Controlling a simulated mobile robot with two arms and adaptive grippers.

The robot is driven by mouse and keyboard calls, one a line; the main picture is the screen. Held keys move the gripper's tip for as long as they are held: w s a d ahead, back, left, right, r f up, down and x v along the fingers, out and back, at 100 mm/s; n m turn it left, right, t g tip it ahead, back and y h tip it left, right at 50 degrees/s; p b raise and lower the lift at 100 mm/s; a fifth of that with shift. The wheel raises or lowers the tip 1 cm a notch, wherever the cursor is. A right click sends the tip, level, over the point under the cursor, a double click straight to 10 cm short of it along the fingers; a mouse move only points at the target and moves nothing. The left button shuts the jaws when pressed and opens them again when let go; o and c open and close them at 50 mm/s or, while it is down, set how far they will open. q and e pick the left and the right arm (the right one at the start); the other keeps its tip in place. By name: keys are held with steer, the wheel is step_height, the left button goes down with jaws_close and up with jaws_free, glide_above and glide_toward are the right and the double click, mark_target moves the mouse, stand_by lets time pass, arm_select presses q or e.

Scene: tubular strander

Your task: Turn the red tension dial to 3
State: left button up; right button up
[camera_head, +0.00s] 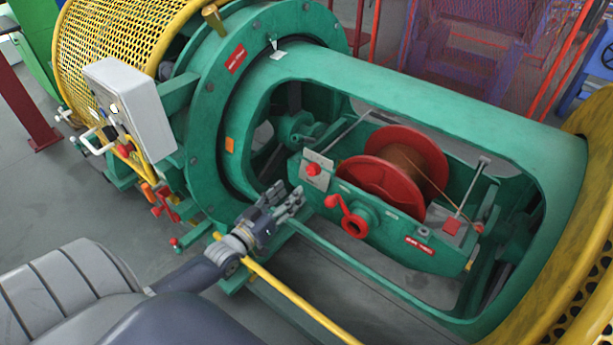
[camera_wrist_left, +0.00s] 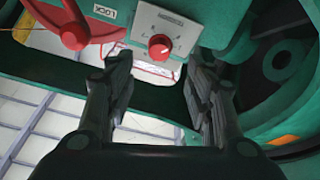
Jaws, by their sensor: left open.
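The red tension dial (camera_head: 313,169) is a small round knob on a pale plate (camera_head: 318,182) at the left end of the green cradle. In the left wrist view the red dial (camera_wrist_left: 159,46) sits on its light plate (camera_wrist_left: 165,27) with scale marks around it; the digits are too small to read surely. My left gripper (camera_head: 292,196) is open, just left of and below the dial, apart from it. In the left wrist view its two fingers (camera_wrist_left: 160,85) are spread, with the dial beyond the gap between them. My right gripper is not in view.
A red crank handle (camera_head: 352,220) sticks out right of the dial; it also shows at the upper left in the left wrist view (camera_wrist_left: 75,30). A red reel (camera_head: 385,185) lies in the cradle. The green tube frame (camera_head: 400,105) surrounds it.

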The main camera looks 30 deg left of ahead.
mark_target(310, 173)
arm_select(q)
steer(key=w, duration=0.9)
steer(key=shift+d, duration=0.2)
steer(key=c, duration=1.1)
